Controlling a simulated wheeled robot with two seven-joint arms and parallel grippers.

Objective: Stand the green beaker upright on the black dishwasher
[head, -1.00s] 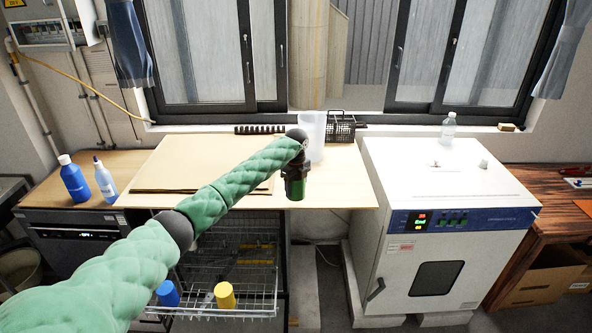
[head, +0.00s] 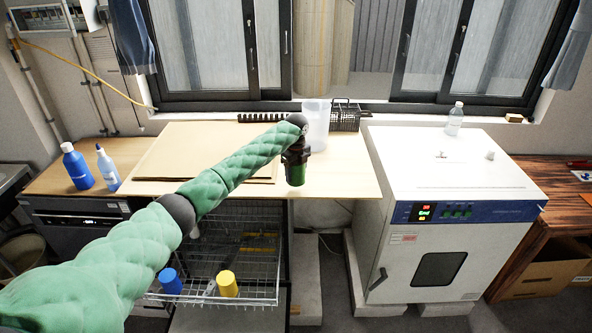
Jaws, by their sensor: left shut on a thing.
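A green beaker (head: 297,176) hangs in my left gripper (head: 296,158), which is shut on it. Only the beaker's lower part shows clearly, small and dark green; the dark gripper covers the rest. It is over the front part of the pale wooden tabletop, and I cannot tell how far above. A black appliance with a control panel, apparently the black dishwasher (head: 75,222), stands at the left below the wooden counter, partly behind my green-sleeved left arm. My right gripper is not in view.
A wire rack (head: 252,262) is out below the tabletop, holding a blue (head: 171,281) and a yellow (head: 228,284) piece. A clear jug (head: 316,124) and black basket (head: 346,117) are behind the gripper. A white oven (head: 455,175) stands right.

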